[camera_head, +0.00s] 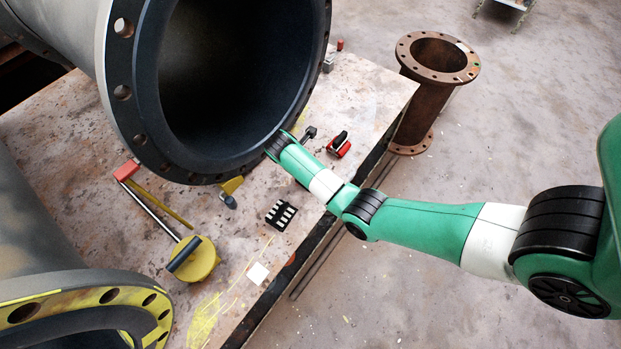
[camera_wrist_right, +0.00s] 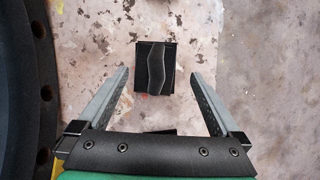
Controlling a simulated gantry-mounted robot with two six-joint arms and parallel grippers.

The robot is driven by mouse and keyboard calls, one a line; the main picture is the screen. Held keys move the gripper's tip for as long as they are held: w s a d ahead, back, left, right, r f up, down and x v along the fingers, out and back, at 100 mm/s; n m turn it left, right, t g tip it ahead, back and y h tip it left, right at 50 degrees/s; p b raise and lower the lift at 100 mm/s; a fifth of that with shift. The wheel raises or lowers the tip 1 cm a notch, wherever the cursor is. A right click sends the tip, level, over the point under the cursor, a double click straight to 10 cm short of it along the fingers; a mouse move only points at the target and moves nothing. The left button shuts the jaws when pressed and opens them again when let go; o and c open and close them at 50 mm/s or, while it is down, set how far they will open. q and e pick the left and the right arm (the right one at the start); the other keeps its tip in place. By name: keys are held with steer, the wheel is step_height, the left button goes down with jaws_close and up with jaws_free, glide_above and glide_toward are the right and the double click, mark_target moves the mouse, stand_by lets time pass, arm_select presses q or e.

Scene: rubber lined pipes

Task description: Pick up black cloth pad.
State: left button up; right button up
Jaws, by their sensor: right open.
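A black cloth pad (camera_wrist_right: 155,68) lies on the stained tabletop in the right wrist view. It has a dark grey, wavy-edged strip across a squarish black base. My right gripper (camera_wrist_right: 155,75) is open, with one finger to the left of the pad and one to the right, and nothing held between them. I cannot tell the height of the fingers above the table. In the head view my right arm reaches in from the right, and its wrist end is beside the big pipe flange. I cannot surely match the pad there. My left gripper is not in view.
The large dark pipe flange (camera_head: 145,150) stands close to my right wrist. A red-and-black item (camera_head: 338,144) and a black tray with pale pieces (camera_head: 281,214) lie on the table (camera_head: 375,85). A yellow disc tool (camera_head: 200,262) lies left. A rusty pipe (camera_head: 425,105) stands on the floor.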

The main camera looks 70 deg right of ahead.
steer(key=b+x, duration=0.2)
steer(key=x, duration=0.1)
steer(key=b+x, duration=0.2)
steer(key=shift+w+a+f, duration=0.15)
steer(key=shift+w+f, duration=0.05)
steer(key=shift+w, duration=0.05)
steer(key=shift+r, duration=0.1)
steer(key=shift+c, duration=0.2)
steer(key=c, duration=1.2)
steer(key=shift+o, duration=0.2)
steer(key=shift+r, duration=0.1)
